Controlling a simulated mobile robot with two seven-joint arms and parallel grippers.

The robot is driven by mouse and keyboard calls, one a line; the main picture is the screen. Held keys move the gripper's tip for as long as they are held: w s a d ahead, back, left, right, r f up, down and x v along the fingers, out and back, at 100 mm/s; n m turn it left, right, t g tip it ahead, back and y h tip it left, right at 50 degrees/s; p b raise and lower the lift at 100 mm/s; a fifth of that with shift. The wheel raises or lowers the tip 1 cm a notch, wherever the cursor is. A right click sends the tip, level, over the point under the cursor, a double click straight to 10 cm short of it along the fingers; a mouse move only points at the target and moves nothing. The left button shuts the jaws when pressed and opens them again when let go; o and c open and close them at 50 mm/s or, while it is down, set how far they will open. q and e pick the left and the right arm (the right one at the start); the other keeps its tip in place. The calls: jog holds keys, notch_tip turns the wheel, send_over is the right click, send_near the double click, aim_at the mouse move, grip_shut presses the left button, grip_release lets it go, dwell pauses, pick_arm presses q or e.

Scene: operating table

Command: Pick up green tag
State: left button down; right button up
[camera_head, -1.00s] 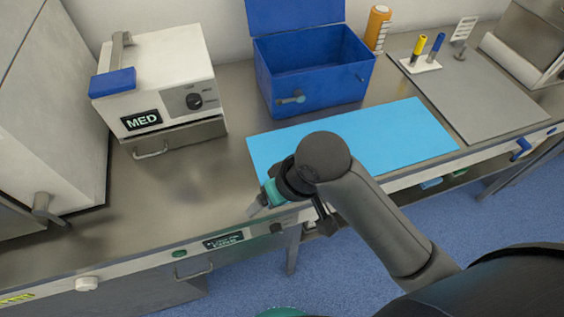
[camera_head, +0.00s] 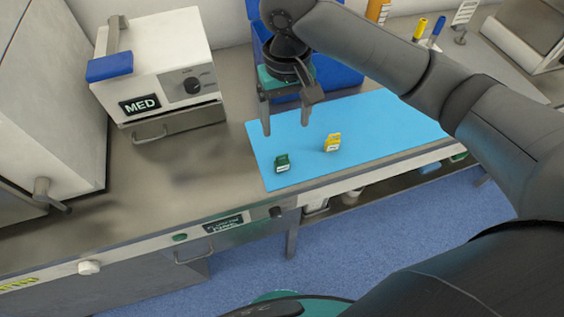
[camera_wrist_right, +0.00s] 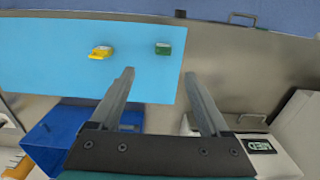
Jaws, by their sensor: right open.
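The green tag (camera_head: 282,163) stands on the blue mat (camera_head: 360,147) near its front left corner. It also shows in the right wrist view (camera_wrist_right: 163,48), beyond the fingertips. My right gripper (camera_head: 286,130) is open and empty, pointing down above the mat's left part. In the right wrist view my right gripper (camera_wrist_right: 158,72) has its two fingers spread apart, with the green tag a short way past them and apart from both. My left gripper is not in view.
A yellow tag (camera_head: 332,142) stands on the mat to the right of the green one. The open blue box (camera_head: 343,76) is behind my arm. A white MED device (camera_head: 158,72) stands at the left. The metal table between them is bare.

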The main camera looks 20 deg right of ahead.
jog(key=b, duration=0.2)
send_over(282, 161)
jog(key=f, duration=0.9)
jog(key=shift+s+d+f, duration=0.15)
jog(key=shift+d+f, duration=0.1)
jog(key=shift+f, duration=0.05)
jog(key=shift+a+f+b, duration=0.15)
jog(key=shift+f, duration=1.15)
jog(key=shift+a+f+b, duration=0.1)
jog(key=shift+f+b, duration=0.05)
jog(key=shift+f, duration=1.15)
jog(key=shift+c, duration=0.3)
grip_shut()
